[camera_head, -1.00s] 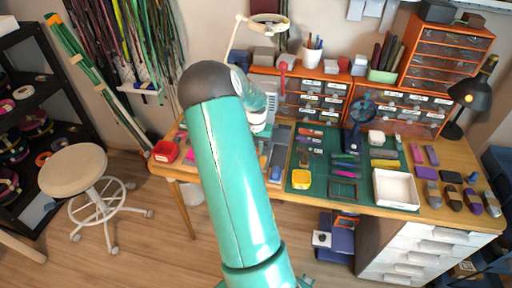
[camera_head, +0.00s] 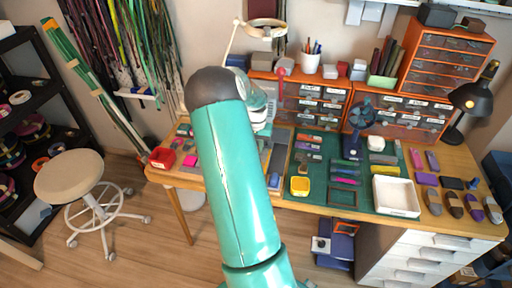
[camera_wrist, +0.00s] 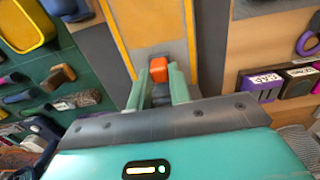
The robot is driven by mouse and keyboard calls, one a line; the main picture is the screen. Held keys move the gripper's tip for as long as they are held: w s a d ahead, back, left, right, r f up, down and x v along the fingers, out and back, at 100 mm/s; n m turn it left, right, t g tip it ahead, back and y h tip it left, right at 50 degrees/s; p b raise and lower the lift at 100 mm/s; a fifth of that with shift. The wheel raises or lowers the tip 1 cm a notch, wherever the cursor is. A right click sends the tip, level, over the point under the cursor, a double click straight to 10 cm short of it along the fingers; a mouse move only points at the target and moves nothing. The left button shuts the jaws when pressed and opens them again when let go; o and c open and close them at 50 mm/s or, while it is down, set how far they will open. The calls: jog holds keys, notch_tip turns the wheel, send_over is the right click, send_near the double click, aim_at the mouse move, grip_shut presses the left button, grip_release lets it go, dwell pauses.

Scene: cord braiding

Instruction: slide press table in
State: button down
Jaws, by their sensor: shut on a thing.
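In the wrist view my gripper (camera_wrist: 160,92) has its two pale green fingers closed around an orange knob (camera_wrist: 158,69). In the head view my teal arm reaches over the workbench and hides my gripper and the knob. A grey panel (camera_head: 278,152) shows just right of the arm, beside the green mat. I cannot tell how far in the press table sits.
A green cutting mat (camera_head: 335,203) holds a yellow box (camera_head: 299,186), a white tray (camera_head: 396,196) and small tools. Orange drawer units (camera_head: 312,100) line the back. A ring lamp (camera_head: 262,31) stands behind my arm. A stool (camera_head: 69,176) stands at the left.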

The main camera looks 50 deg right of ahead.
jog(key=shift+d, duration=0.1)
jog(key=c, duration=1.3)
grip_release()
jog(key=shift+w, duration=0.1)
notch_tip(320, 180, up, 8)
jog(key=shift+f, duration=0.2)
